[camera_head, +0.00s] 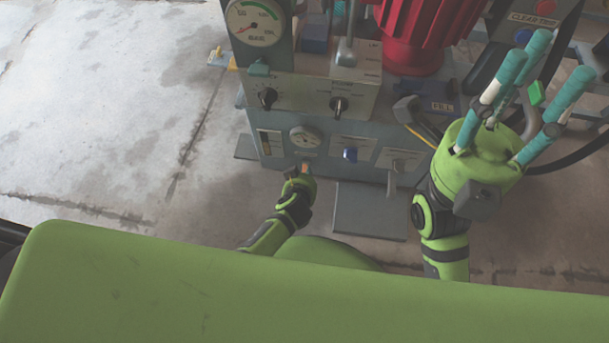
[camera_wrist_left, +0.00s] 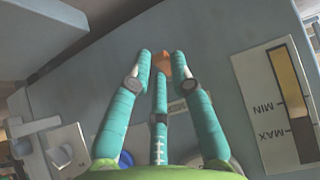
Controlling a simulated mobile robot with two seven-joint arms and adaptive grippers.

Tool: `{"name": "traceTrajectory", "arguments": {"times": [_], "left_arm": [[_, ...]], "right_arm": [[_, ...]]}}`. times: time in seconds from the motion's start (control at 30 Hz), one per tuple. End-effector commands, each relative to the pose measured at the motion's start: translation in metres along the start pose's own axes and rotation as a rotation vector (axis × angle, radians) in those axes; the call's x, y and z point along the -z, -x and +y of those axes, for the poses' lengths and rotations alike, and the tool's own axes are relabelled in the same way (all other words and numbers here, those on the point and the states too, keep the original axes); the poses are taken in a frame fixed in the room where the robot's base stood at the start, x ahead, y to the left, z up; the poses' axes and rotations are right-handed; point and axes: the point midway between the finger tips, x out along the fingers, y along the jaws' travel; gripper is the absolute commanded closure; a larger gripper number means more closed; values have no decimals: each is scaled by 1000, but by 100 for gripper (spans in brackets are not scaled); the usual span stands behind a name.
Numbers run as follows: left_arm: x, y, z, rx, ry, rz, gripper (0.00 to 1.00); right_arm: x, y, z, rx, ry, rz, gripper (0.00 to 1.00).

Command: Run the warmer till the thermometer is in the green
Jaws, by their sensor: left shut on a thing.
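A small orange switch (camera_head: 306,167) sits low on the front of the grey press, below a small round dial (camera_head: 305,136). This dial may be the thermometer; its needle and colours are too small to read. My left gripper (camera_head: 302,174) is at the orange switch, its body partly covering it. In the left wrist view, my left gripper's teal fingers (camera_wrist_left: 160,68) close around the orange piece (camera_wrist_left: 161,61). My right gripper (camera_head: 540,75) is open and empty at the right, its three teal fingers spread and pointing up.
A MIN/MAX level strip (camera_wrist_left: 274,108) is beside my left fingers. Floor at left is clear.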

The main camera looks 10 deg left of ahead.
Motion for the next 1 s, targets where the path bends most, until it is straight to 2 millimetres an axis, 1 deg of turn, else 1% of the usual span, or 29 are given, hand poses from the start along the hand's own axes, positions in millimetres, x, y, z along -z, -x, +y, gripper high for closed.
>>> {"name": "traceTrajectory", "arguments": {"times": [0.03, 0.07, 0.1, 0.4, 0.53, 0.67, 0.9, 1.0], "left_arm": [[-6, -2, -10, 22, -7, -13, 74], [-6, -2, -10, 22, -7, -13, 62], [-5, -2, -10, 21, -7, -13, 61], [-2, -1, -5, 12, -3, -6, 61], [4, 4, -5, 12, -1, -3, 61], [15, 16, -5, 10, 0, -3, 61], [44, 46, -6, 12, -1, -3, 61], [53, 57, -6, 13, -1, -7, 61]], "right_arm": [[0, 0, 0, 0, 0, -1, 61], [0, 0, 0, 0, 0, -1, 61], [0, 0, 0, 0, 0, -1, 61], [0, 0, 0, 0, -1, -3, 61], [0, 0, 0, 0, -1, -3, 61], [0, 0, 0, 0, -1, -3, 61], [0, 0, 0, 0, -1, -3, 61], [0, 0, 0, 0, -1, -3, 61]]}}
